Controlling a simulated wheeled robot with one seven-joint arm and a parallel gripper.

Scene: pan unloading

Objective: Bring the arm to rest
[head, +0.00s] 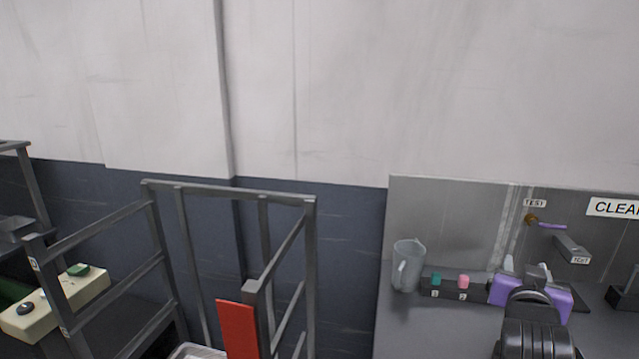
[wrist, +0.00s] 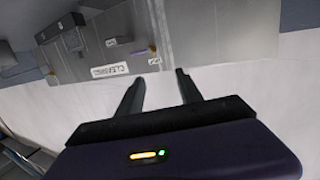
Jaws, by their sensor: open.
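My gripper (head: 525,268) shows at the lower right of the head view, with its purple body above my black arm. It is in front of the grey metal bench with its backsplash. In the wrist view my gripper (wrist: 159,74) has its two dark fingers spread apart. Nothing is between them. They point toward the pale wall and the grey panel, which looks tilted in that view. My arm's lower part is cut off by the bottom of the head view.
A clear jug (head: 408,266), a green button (head: 436,279) and a pink button (head: 463,281) are on the bench. A grey metal frame (head: 230,190) with a red panel (head: 237,328) stands left of it. A cream control box (head: 55,303) is at far left.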

